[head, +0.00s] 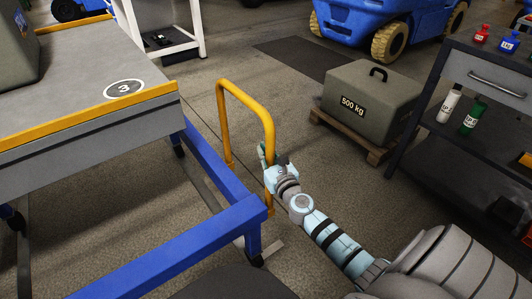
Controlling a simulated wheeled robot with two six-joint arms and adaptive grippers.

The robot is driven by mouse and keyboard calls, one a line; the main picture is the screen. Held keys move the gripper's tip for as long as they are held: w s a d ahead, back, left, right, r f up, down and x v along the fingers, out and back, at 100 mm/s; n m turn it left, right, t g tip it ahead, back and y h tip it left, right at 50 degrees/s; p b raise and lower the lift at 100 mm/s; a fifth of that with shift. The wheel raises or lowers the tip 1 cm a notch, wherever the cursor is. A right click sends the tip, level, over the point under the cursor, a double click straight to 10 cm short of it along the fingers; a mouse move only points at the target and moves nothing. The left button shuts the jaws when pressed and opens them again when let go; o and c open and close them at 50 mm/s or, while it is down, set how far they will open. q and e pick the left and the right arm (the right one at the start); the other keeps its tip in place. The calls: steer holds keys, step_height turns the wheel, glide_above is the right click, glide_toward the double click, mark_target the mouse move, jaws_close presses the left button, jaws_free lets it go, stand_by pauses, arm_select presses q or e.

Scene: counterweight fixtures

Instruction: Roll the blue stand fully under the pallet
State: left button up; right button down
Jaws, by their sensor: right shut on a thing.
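The blue stand (190,241) is a low frame of blue beams at lower left, with a dark caster (256,260) under its near corner. A yellow upright handle (268,125) stands at its right end. My right gripper (267,160) is shut on the handle's near post. The grey platform (60,73) with yellow edges and a number 3 lies at upper left. Part of the stand runs beneath or behind it, and part sticks out in front. I cannot tell whether this platform is the task's pallet. My left gripper is out of view.
A 500 kg block (366,108) sits on a wooden pallet (380,153) at right, near a dark workbench (455,145) with bottles. A blue vehicle (360,30) and a white rack (160,70) stand behind. The floor between handle and block is clear.

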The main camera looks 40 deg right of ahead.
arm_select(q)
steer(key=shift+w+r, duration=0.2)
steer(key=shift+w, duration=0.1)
arm_select(e)
steer(key=shift+a+f, duration=0.15)
steer(key=shift+a, duration=0.15)
stand_by(0.3)
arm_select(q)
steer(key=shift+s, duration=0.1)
